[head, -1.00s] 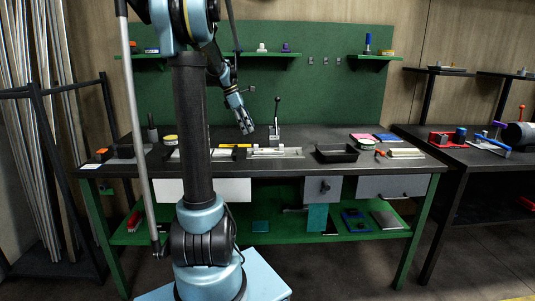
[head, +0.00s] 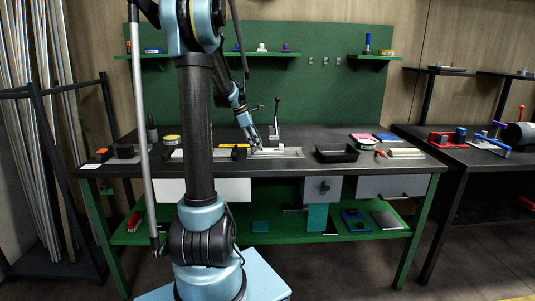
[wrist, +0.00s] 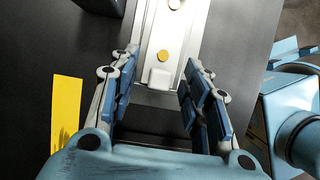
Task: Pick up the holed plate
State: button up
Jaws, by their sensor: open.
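A long pale metal piece (wrist: 145,40) with round gold-coloured spots, which I take for the holed plate, lies along a silver metal fixture (wrist: 196,20) in the wrist view. Whether the spots are holes is unclear. A small pale square block or tab (wrist: 159,77) sits at its near end. My gripper (wrist: 160,58) is open, with one finger on each side of the near end and a gap on both sides. In the head view my gripper (head: 254,146) is low over the left part of the fixture (head: 285,153) on the bench; the plate is hard to make out there.
A yellow strip (wrist: 66,112) lies left of my gripper. On the bench (head: 390,168), a lever clamp (head: 276,130) stands behind the fixture and a black tray (head: 337,153) is to its right.

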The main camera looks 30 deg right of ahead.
grip_shut()
jog(key=shift+r, duration=0.1)
